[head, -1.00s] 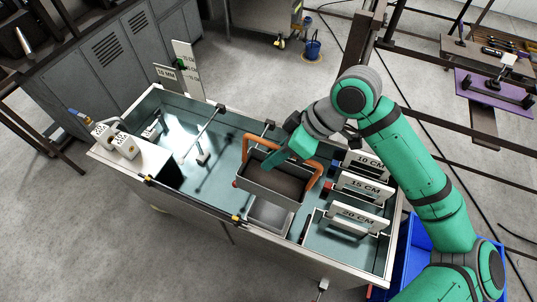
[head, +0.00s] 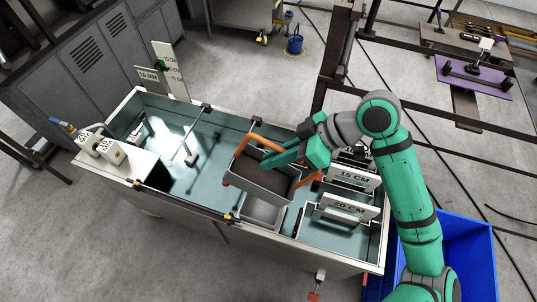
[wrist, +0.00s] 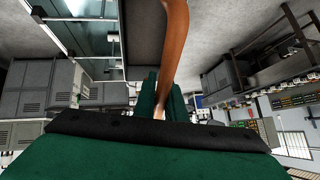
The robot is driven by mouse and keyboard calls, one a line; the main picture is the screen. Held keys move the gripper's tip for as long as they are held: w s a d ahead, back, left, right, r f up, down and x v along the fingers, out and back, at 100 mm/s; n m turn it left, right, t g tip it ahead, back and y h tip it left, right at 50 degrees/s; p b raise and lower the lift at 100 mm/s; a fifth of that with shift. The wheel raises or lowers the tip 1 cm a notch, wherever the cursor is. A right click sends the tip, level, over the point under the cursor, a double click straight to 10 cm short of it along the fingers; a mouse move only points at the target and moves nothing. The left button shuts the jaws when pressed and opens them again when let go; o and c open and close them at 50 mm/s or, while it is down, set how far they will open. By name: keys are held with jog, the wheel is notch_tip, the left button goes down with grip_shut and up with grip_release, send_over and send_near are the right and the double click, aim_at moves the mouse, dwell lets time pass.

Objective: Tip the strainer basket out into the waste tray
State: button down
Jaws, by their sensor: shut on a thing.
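The strainer basket is a grey open box (head: 255,184) with a dark inside and an orange handle (head: 252,148). It is over the middle-right of the long trough, seemingly above a pale grey box-like recess (head: 264,214). My gripper (head: 282,158) is shut on the orange handle, coming in from the right. In the wrist view the handle (wrist: 173,60) runs between my green fingers (wrist: 160,92). A blue bin (head: 462,240) stands on the floor at the right, partly hidden by my arm; I cannot tell whether it is the waste tray.
The trough (head: 160,205) has white plates marked 15 CM (head: 354,178) and 20 CM (head: 345,208) at its right end. A rod on posts (head: 190,135) crosses its left part. A steel frame (head: 335,70) stands behind it.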

dwell(0.3)
jog(key=shift+s+d+f+t+y, duration=0.15)
jog(key=shift+s+d+f+y, duration=0.05)
jog(key=shift+d+y, duration=0.35)
jog(key=shift+s+d+f+t+y, duration=0.15)
jog(key=shift+s+d+y, duration=0.05)
jog(key=shift+d+y, duration=0.3)
jog(key=shift+s+d+f+n+t+y, duration=0.35)
jog(key=shift+d+f+y, duration=0.3)
jog(key=shift+d+y, duration=0.3)
jog(key=shift+a, duration=0.1)
jog(key=shift+y, duration=0.3)
jog(key=shift+s+d+f+t+y, duration=0.25)
jog(key=shift+s+d+f+y, duration=0.1)
jog(key=shift+d+f+y, duration=0.55)
jog(key=shift+a+r, duration=0.1)
